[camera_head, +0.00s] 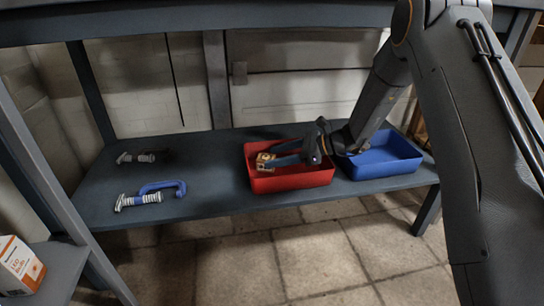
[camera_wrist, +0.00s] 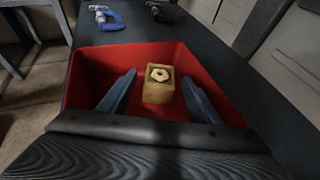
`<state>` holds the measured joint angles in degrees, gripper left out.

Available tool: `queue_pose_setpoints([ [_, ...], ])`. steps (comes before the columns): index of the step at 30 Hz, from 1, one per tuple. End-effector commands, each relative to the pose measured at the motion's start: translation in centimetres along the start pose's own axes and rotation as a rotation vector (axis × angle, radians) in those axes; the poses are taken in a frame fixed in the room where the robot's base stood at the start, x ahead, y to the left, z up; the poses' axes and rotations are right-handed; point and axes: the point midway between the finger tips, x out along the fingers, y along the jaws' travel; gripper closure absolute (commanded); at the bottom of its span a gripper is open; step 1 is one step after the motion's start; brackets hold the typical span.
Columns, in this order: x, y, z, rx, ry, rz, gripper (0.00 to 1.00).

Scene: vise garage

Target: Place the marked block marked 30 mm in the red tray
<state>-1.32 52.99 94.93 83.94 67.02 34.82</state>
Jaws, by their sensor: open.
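The red tray (camera_head: 292,183) stands on the dark bench shelf, and it fills the middle of the wrist view (camera_wrist: 88,76). A wooden block (camera_wrist: 158,90) with a pale ring-shaped mark on top is inside the tray; it also shows in the head view (camera_head: 264,161). No size marking can be read on it. My gripper (camera_wrist: 155,92) reaches into the tray from its right side, its blue fingers open on either side of the block with gaps between. In the head view my gripper (camera_head: 268,160) partly covers the block.
A blue tray (camera_head: 388,165) stands right of the red tray. A blue clamp (camera_head: 152,193) and a dark clamp (camera_head: 138,157) lie on the left of the shelf. A white and orange box (camera_head: 20,265) is at lower left. The shelf between clamps and red tray is clear.

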Motion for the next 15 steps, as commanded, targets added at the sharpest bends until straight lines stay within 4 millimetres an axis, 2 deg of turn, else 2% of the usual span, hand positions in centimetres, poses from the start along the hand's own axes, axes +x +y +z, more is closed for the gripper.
queue_pose_setpoints([
  [3, -2.8, 0.0, 0.3, 0.001, 0.001, -0.004, 0.43],
  [9, -6.8, 0.0, 0.3, 0.001, 0.000, -0.004, 0.43],
  [15, -9.3, 0.0, 0.2, 0.000, 0.000, -0.001, 0.43],
])
